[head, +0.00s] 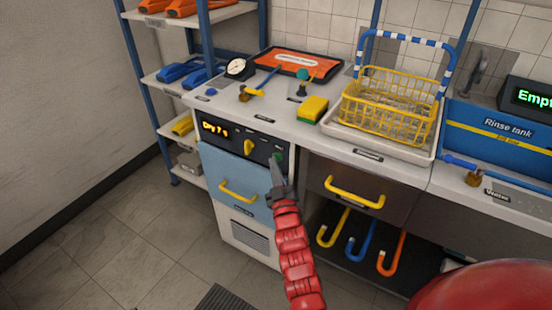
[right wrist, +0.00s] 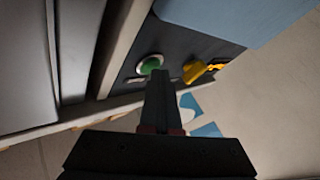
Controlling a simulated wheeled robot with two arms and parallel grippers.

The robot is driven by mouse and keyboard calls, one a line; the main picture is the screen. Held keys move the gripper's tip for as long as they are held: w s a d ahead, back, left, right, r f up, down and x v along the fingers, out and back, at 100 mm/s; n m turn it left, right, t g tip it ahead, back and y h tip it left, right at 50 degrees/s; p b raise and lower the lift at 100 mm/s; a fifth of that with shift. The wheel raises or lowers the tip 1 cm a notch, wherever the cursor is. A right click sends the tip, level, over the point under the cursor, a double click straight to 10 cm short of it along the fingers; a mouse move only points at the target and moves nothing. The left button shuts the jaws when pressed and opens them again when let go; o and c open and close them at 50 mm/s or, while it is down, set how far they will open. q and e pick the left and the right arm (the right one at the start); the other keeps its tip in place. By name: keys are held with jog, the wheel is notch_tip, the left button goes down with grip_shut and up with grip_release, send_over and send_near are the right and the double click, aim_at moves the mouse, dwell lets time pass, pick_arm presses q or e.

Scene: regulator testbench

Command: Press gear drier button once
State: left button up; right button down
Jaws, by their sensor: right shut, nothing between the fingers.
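The gear drier (head: 228,172) is under the counter, with a blue drawer front, a yellow handle and a dark control panel. Its display (head: 216,130) glows orange and seems to read "Dry 7 s". The green button (head: 278,156) is at the panel's right end, partly behind my right gripper (head: 273,162). In the right wrist view the green button (right wrist: 150,65) shows just beyond the fingertips of the right gripper (right wrist: 160,74). The gripper is shut and empty. I cannot tell whether the tips touch the button. My left gripper is not in view.
A yellow knob (head: 249,147) is left of the button. A drawer with a yellow handle (head: 354,192) is to the right. On the counter are a sponge (head: 312,109), a yellow basket (head: 388,104) and a gauge (head: 236,67). The floor in front is mostly clear.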

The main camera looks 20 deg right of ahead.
jog(key=shift+s+a, duration=0.55)
jog(key=shift+a, duration=0.1)
jog(key=shift+s+a+b, duration=0.25)
jog(key=shift+s+a, duration=0.5)
jog(key=shift+a, duration=0.25)
jog(key=shift+s+a+b, duration=0.25)
jog(key=shift+s+a, duration=0.5)
jog(key=shift+a, duration=0.25)
jog(key=shift+s+r, duration=0.1)
